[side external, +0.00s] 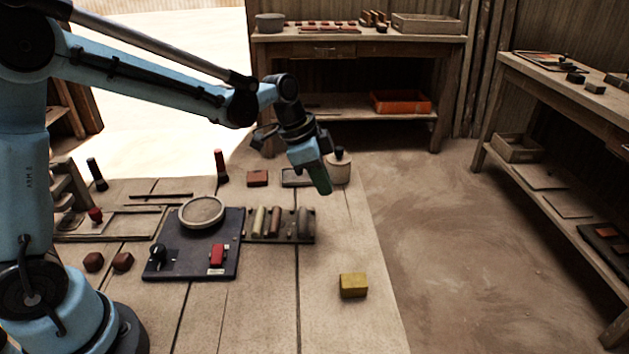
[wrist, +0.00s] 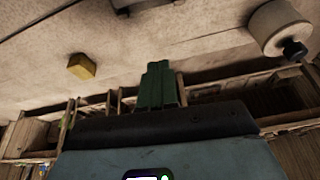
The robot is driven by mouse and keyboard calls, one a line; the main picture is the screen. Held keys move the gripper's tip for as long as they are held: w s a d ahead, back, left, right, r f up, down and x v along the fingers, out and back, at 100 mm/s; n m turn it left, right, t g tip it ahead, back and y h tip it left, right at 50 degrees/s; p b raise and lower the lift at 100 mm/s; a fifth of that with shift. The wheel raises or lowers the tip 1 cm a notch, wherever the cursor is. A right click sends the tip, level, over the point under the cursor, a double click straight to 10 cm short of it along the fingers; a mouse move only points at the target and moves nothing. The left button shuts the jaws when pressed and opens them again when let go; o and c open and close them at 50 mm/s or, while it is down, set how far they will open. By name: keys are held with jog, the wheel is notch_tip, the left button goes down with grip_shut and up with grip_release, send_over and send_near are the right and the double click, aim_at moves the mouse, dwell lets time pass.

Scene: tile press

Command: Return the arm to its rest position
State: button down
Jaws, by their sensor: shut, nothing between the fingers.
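My arm reaches across the workbench from the left in the side external view. My gripper (side external: 321,181), with green fingers, hangs above the bench near its right edge, tilted downward. Its fingers are shut together with nothing between them. In the wrist view the green fingers (wrist: 158,84) also show pressed together. A pale round jar with a dark knob (side external: 339,167) stands just behind the fingers; it shows at the upper right of the wrist view (wrist: 280,28). A yellow block (side external: 353,285) lies on the bench in front of the gripper, and also shows in the wrist view (wrist: 81,66).
A dark press board (side external: 205,262) with a round dish (side external: 202,212) and a red switch (side external: 217,256) lies mid-bench. A rack of rollers (side external: 280,224) sits beside it. Red blocks (side external: 94,262) lie at left. Shelving tables (side external: 360,45) stand behind and at right.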

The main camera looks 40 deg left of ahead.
jog(key=s+a+r+n+t+y, duration=0.1)
jog(key=s+a+r+n+t, duration=0.1)
jog(key=s+n, duration=0.3)
jog(key=s+a+r+n+t+y, duration=0.2)
jog(key=s+n, duration=0.3)
jog(key=s, duration=0.6)
jog(key=shift+s+a+r, duration=0.25)
jog(key=shift+a+r, duration=0.15)
jog(key=shift+a, duration=0.5)
